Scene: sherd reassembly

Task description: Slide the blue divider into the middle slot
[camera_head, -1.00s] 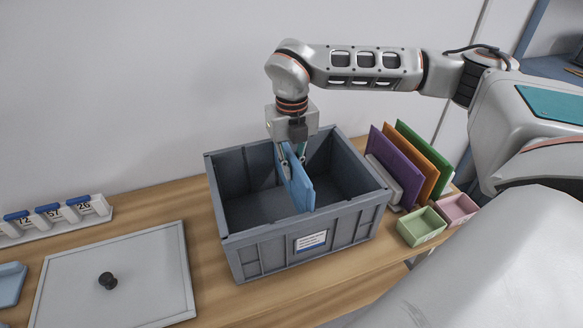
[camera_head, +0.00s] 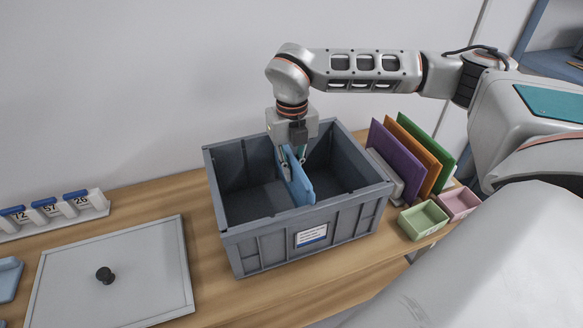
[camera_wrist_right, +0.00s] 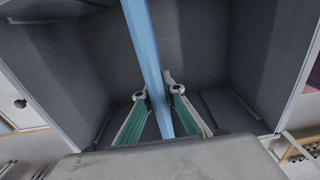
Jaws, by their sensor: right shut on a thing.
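The blue divider (camera_head: 299,184) stands upright inside the grey crate (camera_head: 262,230), near the middle of its length, with its top edge at about rim height. My right gripper (camera_head: 294,160) points down from above the crate and is shut on the divider's upper edge. In the right wrist view the divider (camera_wrist_right: 150,60) runs between the two fingertips (camera_wrist_right: 155,97), one on each side. The divider's lower edge and the slots it meets are hidden, so I cannot tell whether it is seated. My left gripper is not in view.
Purple (camera_head: 395,160), orange (camera_head: 419,152) and green (camera_head: 428,142) panels stand in a rack right of the crate. Green (camera_head: 423,220) and pink (camera_head: 458,203) bins sit before them.

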